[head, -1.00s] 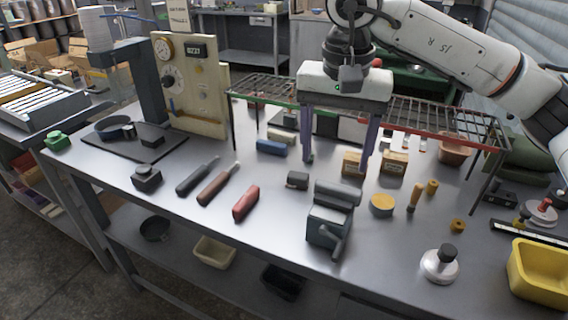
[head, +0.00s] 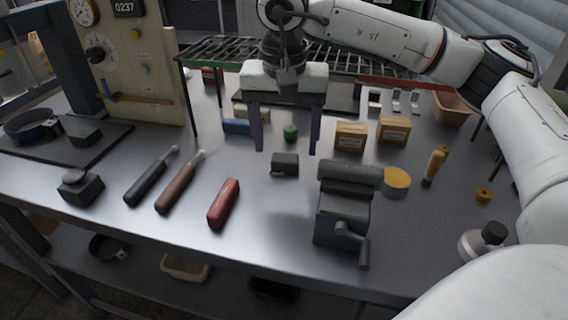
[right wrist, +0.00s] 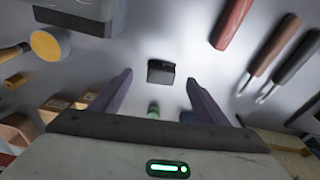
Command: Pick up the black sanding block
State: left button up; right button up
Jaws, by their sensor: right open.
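A small black block (head: 285,164), which looks like the sanding block, lies on the grey metal table (head: 265,220) between the red-handled object and the vise. It also shows in the right wrist view (right wrist: 161,73), just beyond and between the fingertips. My right gripper (head: 286,151) is open and empty, pointing down, with its two purple fingers spread. It appears above and slightly behind the block, apart from it. My left gripper is not in view.
A grey vise (head: 342,215) stands close to the right of the block, and a red handle (head: 224,203) lies to the left. Behind are a green object (head: 290,132), a blue block (head: 237,126), small boxes (head: 350,136) and a wire rack (head: 205,53).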

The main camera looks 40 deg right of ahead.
aim_at(285, 157)
jog(key=f, duration=0.2)
jog(key=w+f, duration=0.1)
jog(key=d+f, duration=0.1)
jog(key=f, duration=0.1)
jog(key=shift+w+f, duration=0.3)
jog(key=shift+c, duration=0.2)
jog(key=c, duration=1.1)
